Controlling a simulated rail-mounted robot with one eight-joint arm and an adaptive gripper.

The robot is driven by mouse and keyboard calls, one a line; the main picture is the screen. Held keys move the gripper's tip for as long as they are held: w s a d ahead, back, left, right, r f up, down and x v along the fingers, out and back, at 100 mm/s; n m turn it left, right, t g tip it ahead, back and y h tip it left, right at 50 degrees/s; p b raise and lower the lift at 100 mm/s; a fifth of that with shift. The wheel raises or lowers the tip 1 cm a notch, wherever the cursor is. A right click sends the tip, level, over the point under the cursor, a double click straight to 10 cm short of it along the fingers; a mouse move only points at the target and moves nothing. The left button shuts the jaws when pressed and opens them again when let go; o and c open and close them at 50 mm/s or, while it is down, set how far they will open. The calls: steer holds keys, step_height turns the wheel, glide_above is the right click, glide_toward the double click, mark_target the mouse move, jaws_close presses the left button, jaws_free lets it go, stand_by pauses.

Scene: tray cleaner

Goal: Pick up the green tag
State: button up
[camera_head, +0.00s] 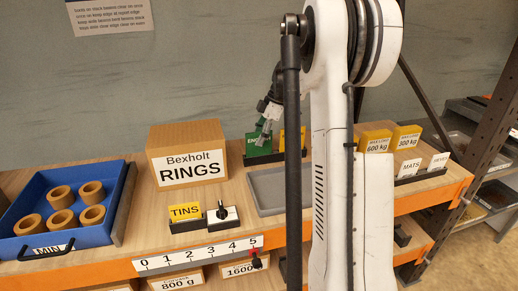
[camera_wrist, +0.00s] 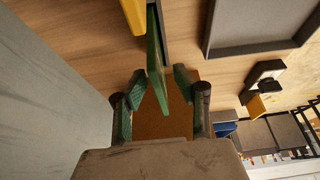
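The green tag (camera_head: 257,147) stands upright in a dark holder (camera_head: 264,160) behind the grey tray in the head view. In the wrist view the green tag (camera_wrist: 155,58) is seen nearly edge-on, its end reaching between the fingers. My gripper (camera_head: 264,125) is over the tag from above. In the wrist view my gripper (camera_wrist: 160,76) is open, one finger on each side of the tag, with a gap visible on both sides. A yellow tag (camera_wrist: 133,14) is beside the green one; my arm partly hides it in the head view.
The Bexholt RINGS box (camera_head: 188,152) stands close on the left. An empty grey tray (camera_head: 268,190) lies in front. A TINS tag (camera_head: 185,212), a blue tray (camera_head: 118,190) of rings and yellow blocks (camera_head: 376,141) are farther off. A wall rises behind.

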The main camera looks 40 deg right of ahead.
steer(key=shift+c, duration=0.5)
jaws_close()
steer(key=shift+r, duration=0.1)
